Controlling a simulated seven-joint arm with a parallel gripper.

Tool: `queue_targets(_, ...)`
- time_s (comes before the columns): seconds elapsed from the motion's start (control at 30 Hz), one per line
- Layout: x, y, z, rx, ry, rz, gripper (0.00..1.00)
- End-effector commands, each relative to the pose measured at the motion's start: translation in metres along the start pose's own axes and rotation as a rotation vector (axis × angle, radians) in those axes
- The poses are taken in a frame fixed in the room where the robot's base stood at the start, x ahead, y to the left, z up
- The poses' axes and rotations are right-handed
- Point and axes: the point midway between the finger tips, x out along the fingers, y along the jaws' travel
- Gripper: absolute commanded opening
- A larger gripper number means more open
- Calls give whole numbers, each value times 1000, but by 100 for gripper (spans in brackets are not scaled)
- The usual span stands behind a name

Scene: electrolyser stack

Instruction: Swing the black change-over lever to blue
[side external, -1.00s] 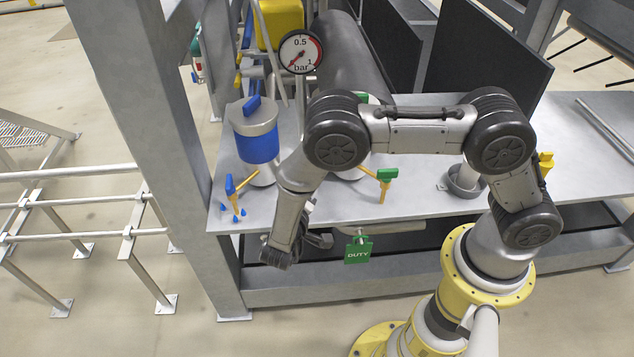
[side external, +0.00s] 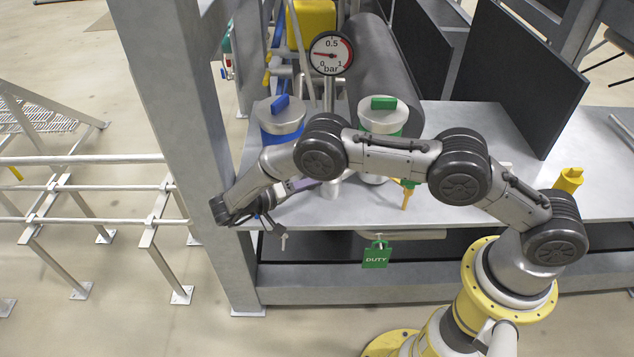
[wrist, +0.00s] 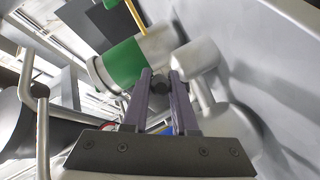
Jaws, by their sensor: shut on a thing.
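In the wrist view, the black knob of the change-over lever (wrist: 159,86) sits between the tips of my gripper (wrist: 160,80). The two fingers are shut on it. The grey-white valve body (wrist: 198,57) stands just right of the fingers. In the side view my gripper (side external: 303,184) reaches over the bench's front edge, low in front of the two canisters. The blue canister (side external: 281,120) is at left and the green-banded canister (side external: 383,116) at right. The lever is mostly hidden by my arm there, so which colour it points to cannot be told.
A pressure gauge (side external: 331,54) stands behind the canisters. A green DUTY tag (side external: 376,256) hangs at the bench front. A green-and-yellow tap (side external: 407,192) is right of the gripper. A grey post (side external: 185,150) rises close to my wrist on the left.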

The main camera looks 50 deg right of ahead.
Motion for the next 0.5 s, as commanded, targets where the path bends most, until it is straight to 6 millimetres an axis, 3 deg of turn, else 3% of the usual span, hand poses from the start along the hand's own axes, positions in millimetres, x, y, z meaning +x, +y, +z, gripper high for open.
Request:
queue_targets(0.47,1,-1,-2,6,-9,6,0)
queue_targets(0.5,1,-1,-2,6,-9,6,31)
